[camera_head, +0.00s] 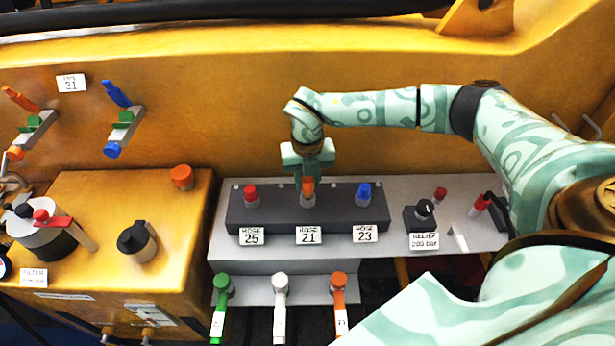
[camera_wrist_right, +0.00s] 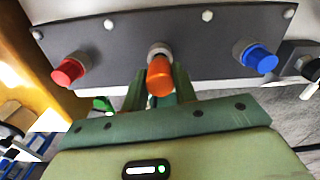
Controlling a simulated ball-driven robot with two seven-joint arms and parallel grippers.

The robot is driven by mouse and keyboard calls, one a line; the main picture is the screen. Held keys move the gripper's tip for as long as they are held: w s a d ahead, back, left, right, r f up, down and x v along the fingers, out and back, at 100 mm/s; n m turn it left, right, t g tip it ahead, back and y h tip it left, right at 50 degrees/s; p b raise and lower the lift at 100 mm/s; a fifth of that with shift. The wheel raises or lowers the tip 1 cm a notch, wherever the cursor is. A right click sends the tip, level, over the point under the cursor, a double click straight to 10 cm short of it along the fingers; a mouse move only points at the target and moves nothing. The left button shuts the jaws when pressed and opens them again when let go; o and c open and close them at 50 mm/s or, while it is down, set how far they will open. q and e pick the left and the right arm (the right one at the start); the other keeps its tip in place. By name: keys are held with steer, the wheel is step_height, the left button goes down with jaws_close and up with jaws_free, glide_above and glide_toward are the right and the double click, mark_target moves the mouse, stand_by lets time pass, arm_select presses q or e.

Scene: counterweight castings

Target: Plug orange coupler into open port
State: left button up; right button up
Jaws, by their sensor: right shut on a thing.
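A dark manifold block (camera_head: 275,205) has three ports in a row. The left port has a red cap (camera_head: 249,191) and the right a blue cap (camera_head: 364,189). The middle port, labelled HOSE 21 (camera_head: 308,235), has an orange cap-like piece (camera_head: 308,185) at its grey collar (camera_wrist_right: 160,49). My right gripper (camera_head: 308,176) is shut on this orange piece, which also shows in the wrist view (camera_wrist_right: 160,78). I cannot tell whether it is fully seated. An orange-ended coupler (camera_head: 340,289) hangs below the shelf at the right. My left gripper is not in view.
Green (camera_head: 222,288) and white (camera_head: 280,290) couplers hang beside the orange-ended one. A relief knob (camera_head: 425,208) and red-topped fittings stand right of the block. A yellow housing (camera_head: 130,195) with a filter is at left. A yellow wall rises behind.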

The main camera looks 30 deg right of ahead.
mark_target(308, 178)
steer(key=shift+f+b, duration=0.5)
steer(key=shift+f, duration=0.7)
steer(key=o, duration=1.1)
steer(key=shift+r, duration=0.15)
step_height(308, 178, up, 16)
steer(key=shift+r+p, duration=0.1)
steer(key=shift+p, duration=0.75)
